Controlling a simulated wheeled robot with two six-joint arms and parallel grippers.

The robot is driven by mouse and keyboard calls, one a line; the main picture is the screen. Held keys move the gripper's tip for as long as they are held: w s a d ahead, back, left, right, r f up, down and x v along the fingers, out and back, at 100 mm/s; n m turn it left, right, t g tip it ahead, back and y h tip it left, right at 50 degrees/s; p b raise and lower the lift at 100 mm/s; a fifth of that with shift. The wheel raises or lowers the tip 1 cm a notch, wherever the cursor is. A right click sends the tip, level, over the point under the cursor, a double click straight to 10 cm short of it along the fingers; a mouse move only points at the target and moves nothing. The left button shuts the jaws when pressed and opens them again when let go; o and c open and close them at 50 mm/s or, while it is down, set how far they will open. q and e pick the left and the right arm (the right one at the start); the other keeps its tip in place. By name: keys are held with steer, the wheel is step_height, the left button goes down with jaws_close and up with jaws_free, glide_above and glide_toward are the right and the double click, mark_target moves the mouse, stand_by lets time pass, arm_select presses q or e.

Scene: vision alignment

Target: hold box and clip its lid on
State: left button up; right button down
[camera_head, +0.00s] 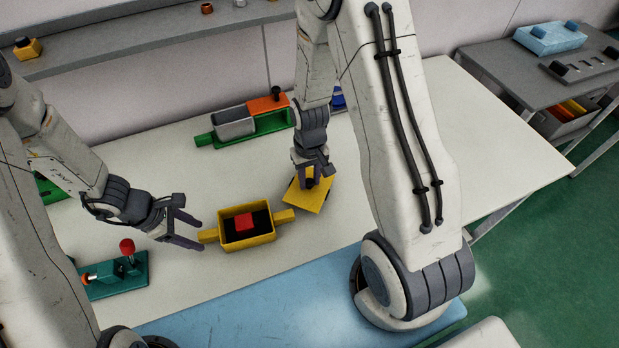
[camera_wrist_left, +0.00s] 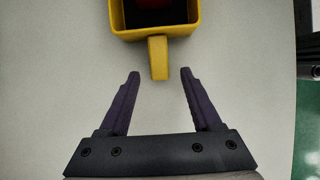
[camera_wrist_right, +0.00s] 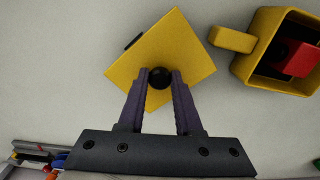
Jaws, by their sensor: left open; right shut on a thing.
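The yellow box (camera_head: 248,238) stands open on the white table, with a handle on its left and right ends and a red block (camera_head: 243,222) inside. My left gripper (camera_head: 196,230) is open by the box's left handle. In the left wrist view that handle (camera_wrist_left: 158,58) points in between the spread fingertips (camera_wrist_left: 158,74), untouched. My right gripper (camera_head: 311,180) is shut on the black knob (camera_wrist_right: 159,77) of the yellow lid (camera_head: 308,194). The lid is right of and behind the box, apart from it. Whether the lid touches the table is unclear.
A green base with a grey box and orange lid (camera_head: 268,104) stands behind. A teal fixture with a red-knobbed lever (camera_head: 127,246) is at the left. A blue mat (camera_head: 270,308) lies along the front edge. Bare table surrounds the yellow box.

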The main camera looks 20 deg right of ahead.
arm_select(q)
steer(key=shift+b+x, duration=0.6)
steer(key=shift+x, duration=0.45)
arm_select(e)
steer(key=shift+f, duration=0.95)
arm_select(q)
steer(key=shift+c, duration=0.3)
